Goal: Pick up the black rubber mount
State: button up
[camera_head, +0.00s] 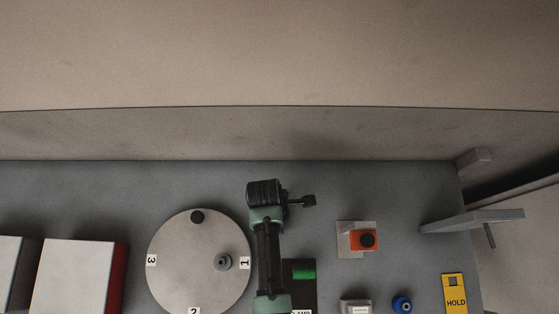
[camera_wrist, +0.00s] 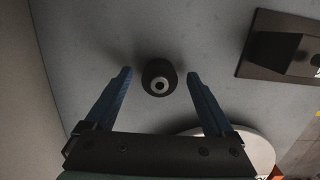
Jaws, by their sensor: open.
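The black rubber mount (camera_wrist: 148,85) is a short black cylinder with a pale metal ring and a dark hole in its top. It stands on the grey surface in the wrist view. My gripper (camera_wrist: 160,73) is open, with one blue finger on each side of the mount and a gap on both sides. I cannot tell how far the fingertips are above the surface. In the head view my arm reaches over the bench just right of the round disc, and I cannot make out the mount there.
A round disc (camera_head: 180,265) with numbered labels carries a black round piece (camera_head: 197,217) and a grey fitting (camera_head: 223,262). A black plate with a green light (camera_head: 304,270) lies near my arm. Bench behind is clear.

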grip_shut()
dwell(0.4)
